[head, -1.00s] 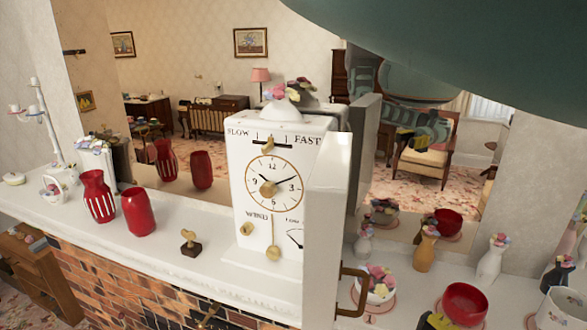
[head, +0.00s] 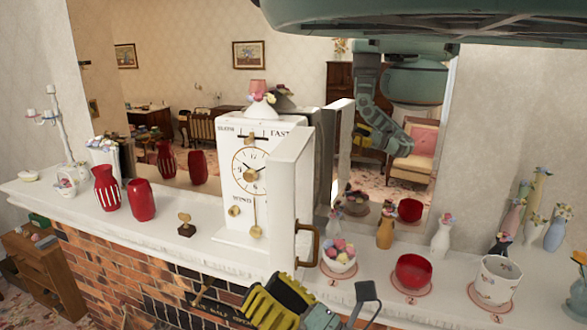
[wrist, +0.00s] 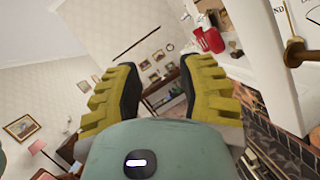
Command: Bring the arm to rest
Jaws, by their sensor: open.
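My gripper (head: 276,303) shows at the bottom of the head view, in front of the mantel and below the clock door. Its yellow ridged fingers also show in the wrist view (wrist: 153,92), spread apart with nothing between them. In the head view the rest of the arm's end is cut off by the lower edge. The arm also shows as a reflection in the mirror (head: 462,130).
A white clock (head: 232,190) stands on the mantel (head: 150,235), its door (head: 289,195) swung open toward me with a brass handle (head: 308,243). Red vases (head: 141,200) stand left. A flower bowl (head: 338,257), red bowl (head: 413,271) and white pot (head: 497,282) stand right.

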